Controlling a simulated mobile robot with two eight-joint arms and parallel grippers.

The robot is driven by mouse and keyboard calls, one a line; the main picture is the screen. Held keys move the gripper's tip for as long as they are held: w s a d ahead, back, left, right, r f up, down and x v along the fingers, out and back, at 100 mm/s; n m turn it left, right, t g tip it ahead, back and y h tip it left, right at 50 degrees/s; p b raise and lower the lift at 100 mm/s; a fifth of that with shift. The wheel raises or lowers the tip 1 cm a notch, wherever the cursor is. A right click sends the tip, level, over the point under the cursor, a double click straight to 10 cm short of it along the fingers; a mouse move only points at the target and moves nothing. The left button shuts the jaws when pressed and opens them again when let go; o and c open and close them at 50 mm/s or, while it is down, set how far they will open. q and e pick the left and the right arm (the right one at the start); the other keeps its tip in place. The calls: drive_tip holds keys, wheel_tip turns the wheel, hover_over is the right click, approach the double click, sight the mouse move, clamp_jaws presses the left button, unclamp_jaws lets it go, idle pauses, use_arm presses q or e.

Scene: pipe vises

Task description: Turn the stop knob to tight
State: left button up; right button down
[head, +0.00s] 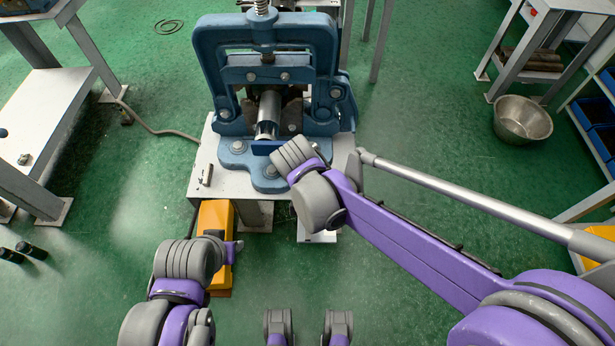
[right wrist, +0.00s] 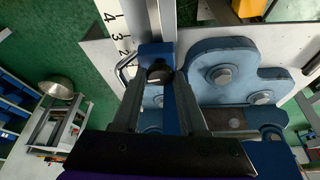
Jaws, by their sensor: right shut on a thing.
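The stop knob (right wrist: 158,72) is a small dark round knob on a blue block (right wrist: 154,50) that sits on a numbered scale bar (right wrist: 128,18). My right gripper (right wrist: 158,84) is shut on the knob, with one dark finger on each side of it. Part of the knob is hidden between the fingers. In the head view my right wrist covers the knob and the gripper, just in front of the blue pipe vise (head: 267,62). A silver pipe (head: 268,112) is in the vise.
The vise stands on a pale bench top (head: 205,165). An orange-yellow box (head: 216,218) is below its front edge. A long grey bar (head: 470,195) runs to the right beside my right arm. A metal bowl (head: 522,120) is on the green floor at the right.

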drive_tip(key=shift+m, duration=0.4)
drive_tip(key=shift+c, duration=2.2)
unclamp_jaws()
drive_tip(key=shift+r, duration=0.1)
drive_tip(key=p+v, duration=0.1)
drive_tip(key=v, duration=0.9)
drive_tip(key=shift+r, duration=0.3)
drive_tip(key=shift+s, duration=0.1)
